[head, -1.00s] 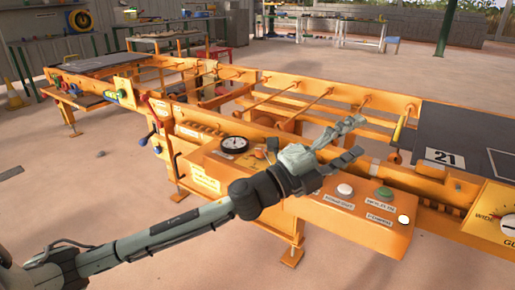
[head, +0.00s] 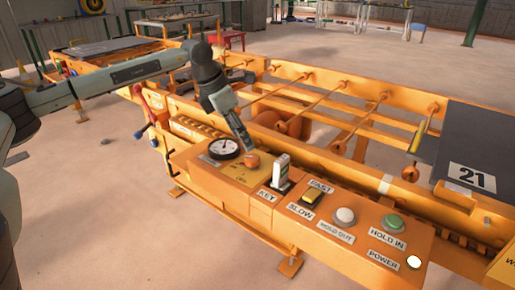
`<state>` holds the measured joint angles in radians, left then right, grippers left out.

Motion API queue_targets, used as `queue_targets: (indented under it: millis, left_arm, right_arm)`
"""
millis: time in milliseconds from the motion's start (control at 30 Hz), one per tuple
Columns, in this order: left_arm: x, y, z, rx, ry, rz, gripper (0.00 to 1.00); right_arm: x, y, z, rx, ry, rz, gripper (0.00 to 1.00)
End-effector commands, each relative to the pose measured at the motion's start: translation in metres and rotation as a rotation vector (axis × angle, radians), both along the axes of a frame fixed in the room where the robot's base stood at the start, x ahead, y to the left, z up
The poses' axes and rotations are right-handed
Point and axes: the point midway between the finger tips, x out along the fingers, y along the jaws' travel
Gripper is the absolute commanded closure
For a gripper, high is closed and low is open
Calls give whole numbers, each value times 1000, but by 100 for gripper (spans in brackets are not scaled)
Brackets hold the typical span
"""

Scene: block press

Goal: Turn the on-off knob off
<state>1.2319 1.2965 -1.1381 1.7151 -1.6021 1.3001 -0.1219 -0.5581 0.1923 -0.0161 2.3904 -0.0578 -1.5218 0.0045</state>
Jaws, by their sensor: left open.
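The control panel (head: 225,179) is the orange box along the front of the machine. An orange-red knob (head: 252,161) sits on a yellow plate (head: 236,171) there, beside a round white gauge (head: 224,148). It looks like the on-off knob, but the plate's lettering is too small to read. My left gripper (head: 245,145) points down from above, open, with its fingertips just above and behind the knob. I cannot tell whether they touch it. My right gripper is not in view.
Right of the knob stand an upright key piece (head: 281,171), a yellow FAST/SLOW switch (head: 312,198), a white button (head: 345,216), a green button (head: 393,222) and a bright POWER lamp (head: 414,262). Red and blue levers (head: 141,112) stand left of the panel.

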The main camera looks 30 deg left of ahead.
Motion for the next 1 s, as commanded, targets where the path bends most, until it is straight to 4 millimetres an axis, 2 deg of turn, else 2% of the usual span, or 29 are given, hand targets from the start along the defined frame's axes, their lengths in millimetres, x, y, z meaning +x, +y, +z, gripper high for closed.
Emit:
queue_targets:
  millis: [200,400,767,867,1000]
  left_arm:
    - [11,-8,-34,-3,3,-2,42]
    - [20,-13,-58,-4,2,-2,42]
    - [23,-15,-65,-4,-1,-1,42]
    - [23,-15,-65,-4,0,-2,51]
    - [23,-15,-65,-4,0,-2,68]
  right_arm:
    - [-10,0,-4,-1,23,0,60]
    - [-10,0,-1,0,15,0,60]
    - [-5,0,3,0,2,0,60]
    - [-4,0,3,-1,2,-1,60]
    - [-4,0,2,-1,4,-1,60]
